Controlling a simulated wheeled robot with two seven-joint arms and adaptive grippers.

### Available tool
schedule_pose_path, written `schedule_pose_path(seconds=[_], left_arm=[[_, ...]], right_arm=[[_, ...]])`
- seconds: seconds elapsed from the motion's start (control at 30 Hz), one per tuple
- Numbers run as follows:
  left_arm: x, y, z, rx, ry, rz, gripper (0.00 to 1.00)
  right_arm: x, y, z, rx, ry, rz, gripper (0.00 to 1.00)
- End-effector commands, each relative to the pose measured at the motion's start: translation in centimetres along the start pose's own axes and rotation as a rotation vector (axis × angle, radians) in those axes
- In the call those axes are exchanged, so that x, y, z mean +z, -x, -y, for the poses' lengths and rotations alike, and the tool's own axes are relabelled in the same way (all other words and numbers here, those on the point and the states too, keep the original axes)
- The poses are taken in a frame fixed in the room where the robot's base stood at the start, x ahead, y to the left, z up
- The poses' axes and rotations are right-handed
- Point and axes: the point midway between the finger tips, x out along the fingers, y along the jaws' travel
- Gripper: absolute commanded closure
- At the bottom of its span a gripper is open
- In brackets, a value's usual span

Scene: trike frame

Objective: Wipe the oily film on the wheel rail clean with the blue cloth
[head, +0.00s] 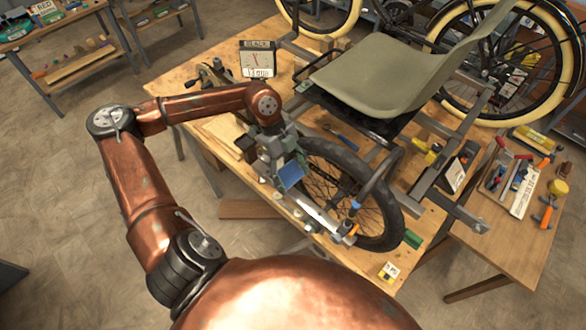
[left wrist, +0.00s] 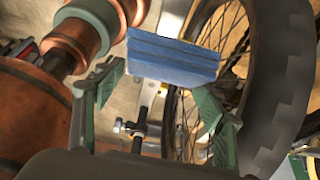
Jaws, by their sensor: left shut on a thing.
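The blue cloth (head: 290,176) is a folded pad in my left gripper (head: 283,165), at the upper left of the black-tyred wheel (head: 392,228). In the left wrist view the cloth (left wrist: 172,58) sits between the two green fingers (left wrist: 160,95), close to the tyre (left wrist: 275,80). My left gripper is shut on it. The pale metal wheel rail (head: 318,214) runs along the near side of the wheel, below and right of the cloth. I cannot tell whether the cloth touches the rail. The oily film cannot be made out at this size. My right gripper is out of view.
The wooden bench (head: 205,130) carries the trike frame with its grey-green seat (head: 385,80). A tool tray (head: 515,180) is at right.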

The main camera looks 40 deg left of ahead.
Motion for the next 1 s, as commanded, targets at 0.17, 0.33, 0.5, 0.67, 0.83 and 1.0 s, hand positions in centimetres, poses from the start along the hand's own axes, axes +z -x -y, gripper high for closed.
schedule_pose_path(seconds=[0.17,0.33,0.5,0.67,0.83,1.0], left_arm=[[-0.7,1.8,0.0,-0.002,0.001,0.0,0.74],[-0.9,2.2,-0.1,-0.001,0.002,-0.001,0.74],[-0.8,2.1,-0.1,-0.001,0.002,-0.001,0.74],[-0.8,2.1,-0.1,-0.001,0.002,-0.001,0.74],[-0.8,2.1,-0.1,-0.001,0.002,-0.001,0.74],[-0.8,2.1,-0.1,0.001,-0.003,-0.001,0.74]], right_arm=[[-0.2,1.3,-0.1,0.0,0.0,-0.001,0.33],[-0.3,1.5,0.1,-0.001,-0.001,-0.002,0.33],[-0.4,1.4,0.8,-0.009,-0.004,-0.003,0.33],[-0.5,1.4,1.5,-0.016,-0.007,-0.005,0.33],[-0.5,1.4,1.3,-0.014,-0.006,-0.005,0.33],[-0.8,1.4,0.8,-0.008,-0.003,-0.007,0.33]])
